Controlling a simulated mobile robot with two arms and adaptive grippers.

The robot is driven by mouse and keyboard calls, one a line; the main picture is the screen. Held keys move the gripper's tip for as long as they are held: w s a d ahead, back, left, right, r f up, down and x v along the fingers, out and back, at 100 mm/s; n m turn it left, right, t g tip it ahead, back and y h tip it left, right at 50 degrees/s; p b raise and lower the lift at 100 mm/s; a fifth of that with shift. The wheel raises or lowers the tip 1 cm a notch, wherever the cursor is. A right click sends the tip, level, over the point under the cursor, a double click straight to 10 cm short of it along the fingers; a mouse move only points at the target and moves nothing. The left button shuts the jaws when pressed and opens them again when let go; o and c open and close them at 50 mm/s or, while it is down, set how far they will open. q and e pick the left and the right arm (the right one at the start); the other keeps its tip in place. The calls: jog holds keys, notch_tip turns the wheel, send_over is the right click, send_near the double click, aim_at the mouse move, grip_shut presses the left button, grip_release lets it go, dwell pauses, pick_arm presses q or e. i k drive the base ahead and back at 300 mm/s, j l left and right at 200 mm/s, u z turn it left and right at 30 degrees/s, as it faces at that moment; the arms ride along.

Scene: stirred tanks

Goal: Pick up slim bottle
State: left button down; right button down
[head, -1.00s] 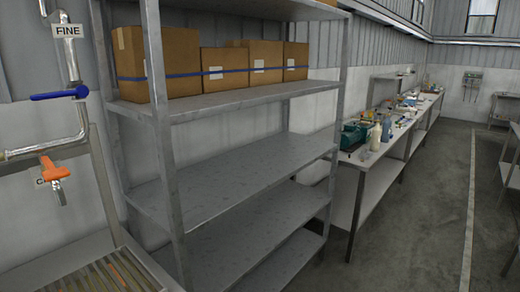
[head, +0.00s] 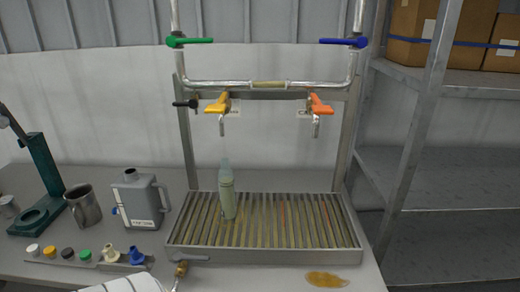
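The slim bottle (head: 227,194) is pale green with a tapered top. It stands upright on the slatted drain tray (head: 262,256), left of the tray's middle and below the yellow-handled tap (head: 217,105). Nothing touches it from above. Neither of my grippers shows in the head view.
A grey jug (head: 140,203), a metal mug (head: 83,207) and a green stand (head: 46,184) are left of the tray. Several caps (head: 67,253) line the front left. A brown puddle (head: 327,279) lies front right. An orange-handled tap (head: 318,106) hangs above the tray. A metal shelf (head: 418,130) stands right.

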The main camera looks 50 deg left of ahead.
aim_at(226, 179)
jog(key=u, duration=1.85)
jog(key=k+j+u, duration=0.1)
jog(key=j+u, duration=0.3)
jog(key=k+j+u, duration=0.1)
jog(key=j+u, duration=0.2)
jog(key=u, duration=0.15)
